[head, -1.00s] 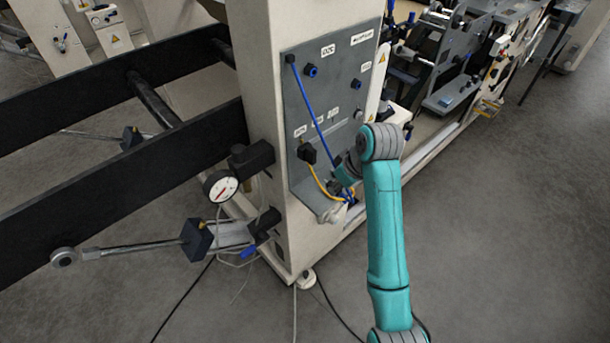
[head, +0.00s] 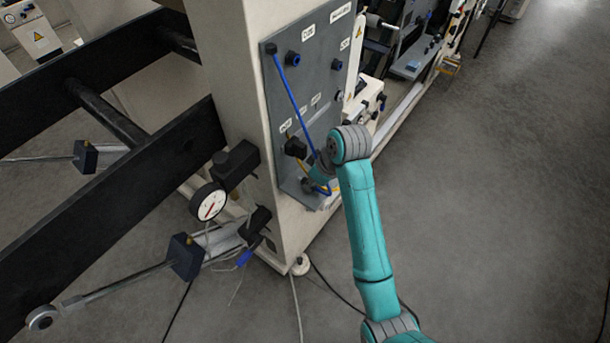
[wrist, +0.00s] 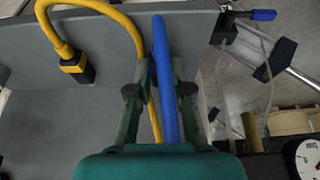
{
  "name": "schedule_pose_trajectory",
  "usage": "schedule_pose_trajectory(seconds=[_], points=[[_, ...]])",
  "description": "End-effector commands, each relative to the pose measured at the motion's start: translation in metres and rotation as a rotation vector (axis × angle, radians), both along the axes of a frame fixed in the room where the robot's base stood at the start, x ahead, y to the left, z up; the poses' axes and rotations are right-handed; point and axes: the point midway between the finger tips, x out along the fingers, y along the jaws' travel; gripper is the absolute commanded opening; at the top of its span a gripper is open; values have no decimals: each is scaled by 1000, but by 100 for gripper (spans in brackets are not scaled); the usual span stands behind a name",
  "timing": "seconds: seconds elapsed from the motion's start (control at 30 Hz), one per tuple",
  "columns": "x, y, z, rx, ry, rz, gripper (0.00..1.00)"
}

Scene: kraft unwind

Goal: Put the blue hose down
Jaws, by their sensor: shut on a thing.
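The blue hose (head: 292,100) hangs from a black fitting at the upper left of the grey panel (head: 318,82) and runs down to my gripper (head: 314,184), which is low at the panel in the head view. The hose's lower end is partly hidden there by my wrist. In the wrist view my gripper (wrist: 160,88) is shut on the blue hose (wrist: 162,75), which passes between its two fingers. A yellow hose (wrist: 103,12) loops from a black and yellow connector and passes close behind the blue one.
A small shelf (head: 318,198) juts out at the panel's bottom. A round gauge (head: 208,203) and dark frame beams stand at the left. A blue-handled valve (wrist: 262,15) shows at upper right in the wrist view. The floor (head: 480,200) at the right is clear.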

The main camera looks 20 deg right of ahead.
Motion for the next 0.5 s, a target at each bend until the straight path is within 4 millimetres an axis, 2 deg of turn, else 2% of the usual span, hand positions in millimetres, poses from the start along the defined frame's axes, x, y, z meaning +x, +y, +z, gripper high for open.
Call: schedule_pose_trajectory(seconds=[0.47,0.5], points=[[-4,-2,-6,1,-1,0,0],[-4,-2,-5,0,-2,1,30]])
